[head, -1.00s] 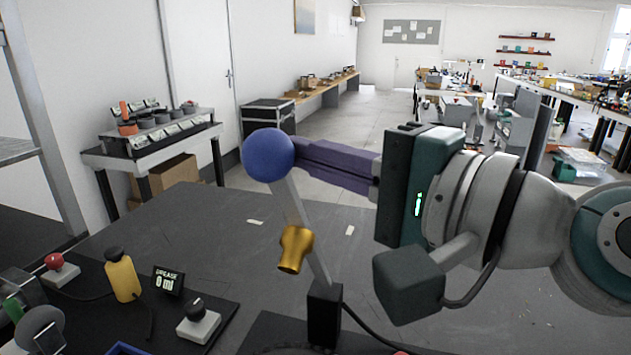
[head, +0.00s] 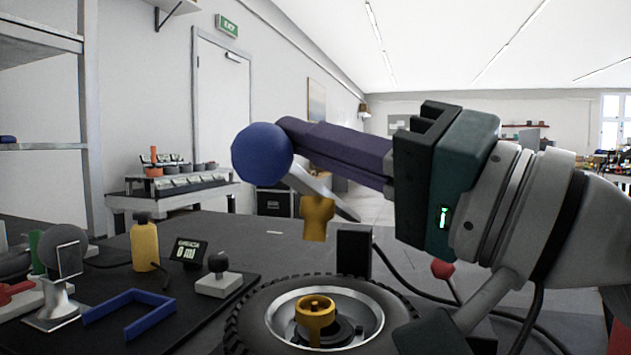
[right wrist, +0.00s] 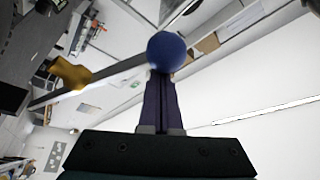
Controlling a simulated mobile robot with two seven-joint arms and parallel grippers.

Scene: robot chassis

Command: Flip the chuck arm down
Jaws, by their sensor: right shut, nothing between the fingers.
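The chuck arm (head: 322,192) is a grey metal bar with a blue ball (head: 262,152) at its raised end and a gold chuck (head: 317,218) hanging below it. It slants down to the right to a black post (head: 354,250). In the right wrist view, the blue ball (right wrist: 166,52) is at the fingertips and the gold chuck (right wrist: 69,73) is at the left. My right gripper (head: 292,132) is shut, its purple fingers at the ball's right side with nothing between them. I cannot tell whether they touch. My left gripper is out of view.
A tyre (head: 250,315) with a gold hub (head: 315,315) lies below the chuck arm. On the table's left stand a yellow bottle (head: 144,245), a small display (head: 188,251), a button box (head: 219,280) and a blue bracket (head: 130,312).

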